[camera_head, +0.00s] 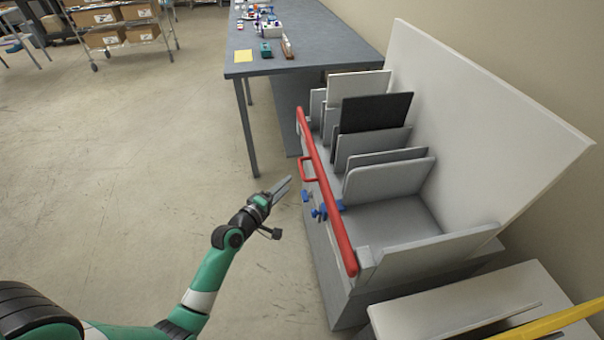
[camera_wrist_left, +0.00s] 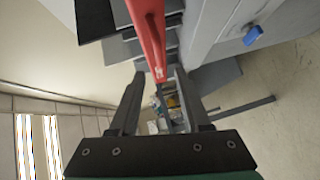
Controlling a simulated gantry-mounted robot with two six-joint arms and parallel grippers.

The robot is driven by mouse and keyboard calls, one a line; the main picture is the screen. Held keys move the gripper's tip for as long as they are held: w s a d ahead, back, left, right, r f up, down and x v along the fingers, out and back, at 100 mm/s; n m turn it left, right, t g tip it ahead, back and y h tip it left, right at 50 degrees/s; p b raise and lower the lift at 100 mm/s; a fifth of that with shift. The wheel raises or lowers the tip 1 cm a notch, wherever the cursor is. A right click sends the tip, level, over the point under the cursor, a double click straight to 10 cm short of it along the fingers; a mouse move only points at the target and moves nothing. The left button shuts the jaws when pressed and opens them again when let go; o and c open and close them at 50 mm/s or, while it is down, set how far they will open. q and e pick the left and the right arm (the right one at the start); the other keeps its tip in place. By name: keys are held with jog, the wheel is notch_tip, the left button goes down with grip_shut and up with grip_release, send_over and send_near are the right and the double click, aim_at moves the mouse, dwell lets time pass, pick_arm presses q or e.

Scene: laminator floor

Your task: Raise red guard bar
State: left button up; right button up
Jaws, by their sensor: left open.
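The red guard bar (camera_head: 325,190) runs along the front edge of a grey rack (camera_head: 400,222), with a small red handle (camera_head: 307,180) on its outer side. Blue fittings (camera_head: 322,211) sit below the bar. My left gripper (camera_head: 285,186) is open and empty, just left of the handle, with a small gap in the head view. In the left wrist view, the bar (camera_wrist_left: 150,38) comes down from the top toward the space between the open fingertips (camera_wrist_left: 160,74). I cannot tell its exact depth from the fingers. My right gripper is not in view.
Grey, white and black panels (camera_head: 375,112) stand in the rack. A dark table (camera_head: 300,40) with small items is behind it. A pale unit with a yellow bar (camera_head: 550,323) is at lower right. The floor (camera_head: 130,140) to the left is clear.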

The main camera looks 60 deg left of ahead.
aim_at(302, 168)
pick_arm(q)
jog(key=b+x, duration=0.3)
jog(key=x, duration=0.7)
jog(key=shift+w+r+b, duration=0.1)
jog(key=shift+r+b, duration=0.05)
jog(key=shift+b, duration=0.2)
grip_shut()
dwell(0.7)
